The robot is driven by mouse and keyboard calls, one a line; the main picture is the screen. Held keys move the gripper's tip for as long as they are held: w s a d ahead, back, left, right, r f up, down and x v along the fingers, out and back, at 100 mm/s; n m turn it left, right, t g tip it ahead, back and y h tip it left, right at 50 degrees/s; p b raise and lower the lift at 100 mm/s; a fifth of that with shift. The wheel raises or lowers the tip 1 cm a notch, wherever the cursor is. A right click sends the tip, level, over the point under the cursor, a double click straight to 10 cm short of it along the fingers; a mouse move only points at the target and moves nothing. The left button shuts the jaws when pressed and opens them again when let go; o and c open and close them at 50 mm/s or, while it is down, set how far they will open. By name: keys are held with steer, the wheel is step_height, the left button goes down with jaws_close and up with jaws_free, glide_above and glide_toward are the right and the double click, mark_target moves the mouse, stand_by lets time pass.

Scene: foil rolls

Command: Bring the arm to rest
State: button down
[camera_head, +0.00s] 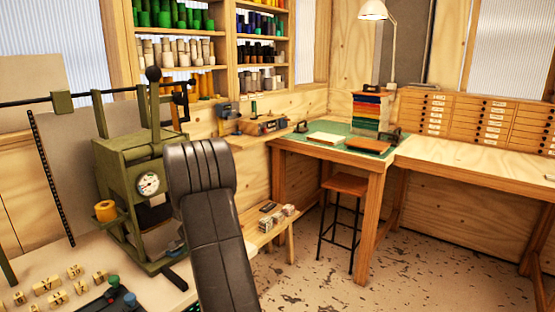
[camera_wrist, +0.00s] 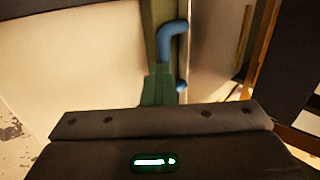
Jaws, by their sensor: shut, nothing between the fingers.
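My gripper (camera_wrist: 160,122) shows in the wrist view as a dark, wide body with a lit green strip along the bottom edge. It is shut and empty. Beyond it is a narrow green piece with a blue curved part (camera_wrist: 172,42) against a pale, blurred background; I cannot tell whether they touch the gripper. In the head view my dark, padded arm rises in the middle foreground, bent over at its top. My gripper cannot be made out there.
A green press (camera_head: 130,165) with a dial stands close left of my arm, an orange roll (camera_head: 105,211) on its side. Number blocks (camera_head: 47,286) lie on the bench at lower left. A stool (camera_head: 344,186) and worktable (camera_head: 330,163) stand right. Floor at right is open.

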steer(key=s+d+b, duration=0.6)
steer(key=s+d, duration=0.5)
steer(key=d, duration=0.3)
steer(key=s+d+f+v, duration=0.1)
steer(key=v, duration=0.9)
steer(key=shift+d+f, duration=0.2)
steer(key=shift+d, duration=0.05)
